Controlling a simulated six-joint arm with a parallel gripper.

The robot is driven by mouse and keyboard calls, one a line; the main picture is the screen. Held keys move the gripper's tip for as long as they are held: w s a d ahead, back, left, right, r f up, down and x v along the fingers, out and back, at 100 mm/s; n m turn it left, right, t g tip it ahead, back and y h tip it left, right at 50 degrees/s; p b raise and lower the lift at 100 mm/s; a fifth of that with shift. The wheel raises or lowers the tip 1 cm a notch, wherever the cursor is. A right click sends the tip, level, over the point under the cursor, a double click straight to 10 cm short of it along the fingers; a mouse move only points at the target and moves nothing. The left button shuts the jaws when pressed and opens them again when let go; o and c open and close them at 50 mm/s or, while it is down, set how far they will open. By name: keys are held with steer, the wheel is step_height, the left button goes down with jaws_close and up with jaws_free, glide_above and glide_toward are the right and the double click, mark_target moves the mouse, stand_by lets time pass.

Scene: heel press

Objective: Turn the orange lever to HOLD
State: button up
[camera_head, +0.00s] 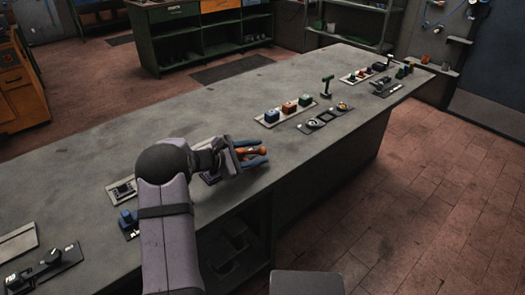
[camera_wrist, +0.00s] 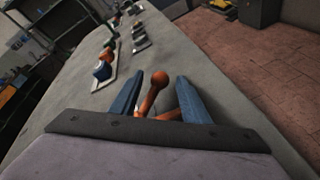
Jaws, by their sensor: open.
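The orange lever (camera_wrist: 151,93) has a round knob on its end and stands between the two blue fingers of my gripper (camera_wrist: 172,90) in the wrist view. A second orange part shows low between the fingers, near the palm. In the head view the lever (camera_head: 251,154) is at the middle of the bench, between the fingers of my gripper (camera_head: 258,156). The fingers are apart, and a gap shows on both sides of the knob. The lever's base and any HOLD marking are hidden behind my gripper or too small to read.
The long grey bench (camera_head: 178,105) carries a plate of coloured blocks (camera_head: 288,109) and a panel with round dials (camera_head: 323,118) farther along. A green T-shaped handle (camera_head: 326,86) stands near them. A panel with black knobs (camera_head: 44,266) is at the near left. The bench's far left side is clear.

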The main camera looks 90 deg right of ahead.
steer(key=shift+x, duration=1.4)
jaws_close()
steer(key=shift+w+a+r+m+g+y+b, duration=0.2)
steer(key=shift+a+m+g+y, duration=0.25)
steer(key=shift+m+y, duration=0.35)
steer(key=shift+w+a+f+m+g+y+b, duration=0.15)
steer(key=shift+a+m+g+y+b, duration=0.2)
steer(key=shift+a+m+g+y, duration=0.4)
steer(key=shift+w+a+r+m+g+y+b, duration=0.1)
steer(key=shift+a+m+g+y+b, duration=0.15)
steer(key=shift+m+y, duration=0.55)
jaws_free()
